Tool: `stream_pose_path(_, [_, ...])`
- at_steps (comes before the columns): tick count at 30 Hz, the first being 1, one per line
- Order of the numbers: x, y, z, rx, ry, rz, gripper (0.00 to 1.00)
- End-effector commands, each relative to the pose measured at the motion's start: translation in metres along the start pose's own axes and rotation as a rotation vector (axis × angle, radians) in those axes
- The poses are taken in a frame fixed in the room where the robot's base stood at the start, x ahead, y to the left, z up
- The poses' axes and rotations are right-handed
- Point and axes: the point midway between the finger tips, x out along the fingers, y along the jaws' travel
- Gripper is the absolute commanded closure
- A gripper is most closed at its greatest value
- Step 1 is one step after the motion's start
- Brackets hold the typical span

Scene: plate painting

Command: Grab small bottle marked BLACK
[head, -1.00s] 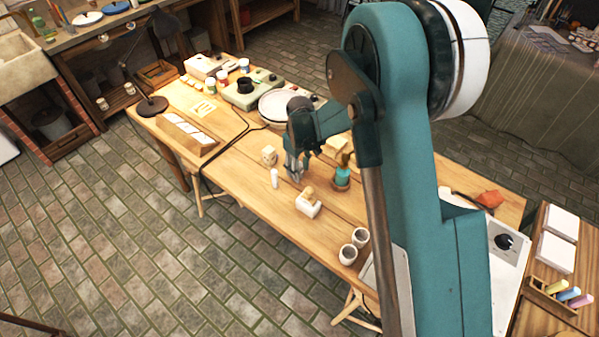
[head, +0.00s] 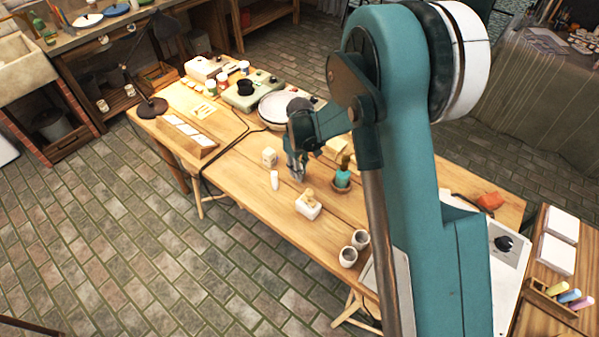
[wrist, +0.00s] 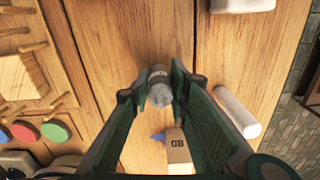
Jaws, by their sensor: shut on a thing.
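My gripper (wrist: 158,88) points down at the table, with its dark green fingers shut on a small bottle (wrist: 160,76). In the head view my gripper (head: 297,166) is low over the middle of the table, and the fingers mostly cover the bottle.
A white cylinder (head: 275,180) and a marked wooden block (head: 269,157) stand close by. A white holder (head: 309,208), a teal item (head: 342,178) and two cups (head: 355,245) are nearer the front. A turntable (head: 282,105) is behind. The table's front-left edge is clear.

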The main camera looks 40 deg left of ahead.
Motion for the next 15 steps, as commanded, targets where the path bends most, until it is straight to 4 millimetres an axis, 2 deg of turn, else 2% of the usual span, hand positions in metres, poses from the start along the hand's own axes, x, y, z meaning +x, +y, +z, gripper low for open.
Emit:
stream_pose_path(8, [-0.021,0.000,0.000,0.000,0.000,0.000,0.93])
stream_pose_path(15, [-0.055,-0.001,0.000,0.000,0.000,0.000,0.93])
